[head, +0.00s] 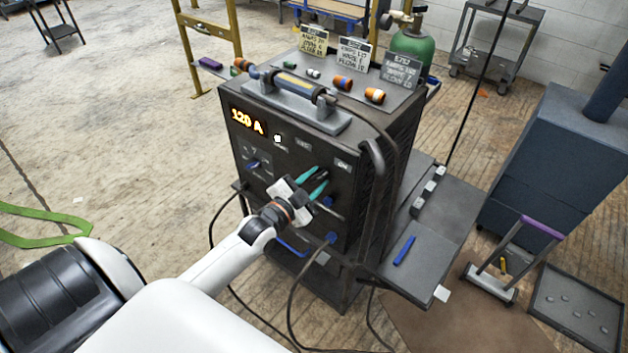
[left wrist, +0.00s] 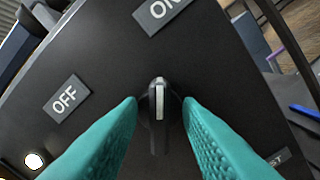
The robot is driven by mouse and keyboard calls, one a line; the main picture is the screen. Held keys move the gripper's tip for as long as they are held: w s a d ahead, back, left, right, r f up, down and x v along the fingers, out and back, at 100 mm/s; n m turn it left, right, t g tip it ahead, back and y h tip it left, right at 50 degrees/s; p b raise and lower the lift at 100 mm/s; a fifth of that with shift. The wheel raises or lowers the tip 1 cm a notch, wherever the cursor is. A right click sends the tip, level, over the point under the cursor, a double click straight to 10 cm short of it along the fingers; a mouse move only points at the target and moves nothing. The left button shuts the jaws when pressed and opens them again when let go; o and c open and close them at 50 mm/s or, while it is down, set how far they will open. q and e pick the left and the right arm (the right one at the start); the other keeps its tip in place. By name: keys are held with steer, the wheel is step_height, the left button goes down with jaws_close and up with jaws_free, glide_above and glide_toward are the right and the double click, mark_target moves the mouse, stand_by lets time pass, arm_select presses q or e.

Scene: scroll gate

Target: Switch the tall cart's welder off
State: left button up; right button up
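The tall cart's welder (head: 290,160) is a dark box with an orange lit "120 A" display (head: 248,121). In the left wrist view its black switch knob (left wrist: 159,130) has a white pointer line aimed up toward the ON label (left wrist: 160,12). The OFF label (left wrist: 65,97) is to the left of the knob. A small white lamp (left wrist: 34,160) glows below it. My left gripper (head: 319,181) is at the front panel, its teal fingers open on either side of the knob (left wrist: 159,104), with a gap visible on both sides. In the head view the fingers hide the knob.
A torch (head: 290,85) lies on the cart's top among coloured caps and label cards. A handle (head: 372,165) and side shelf (head: 430,225) stick out at the right. Cables hang below the panel. A blue-grey cabinet (head: 545,150) stands further right. The floor at left is mostly clear.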

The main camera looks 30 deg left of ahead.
arm_select(q)
jaws_close()
steer(key=shift+r+n, duration=0.1)
steer(key=shift+n, duration=0.3)
steer(key=n+p, duration=0.2)
steer(key=shift+n, duration=0.3)
steer(key=n+p, duration=0.1)
steer(key=n, duration=0.2)
steer(key=shift+a+n, duration=0.15)
steer(key=shift+n, duration=0.25)
steer(key=n+p, duration=0.1)
steer(key=n, duration=0.3)
steer(key=shift+a, duration=0.1)
steer(key=shift+n, duration=2.4)
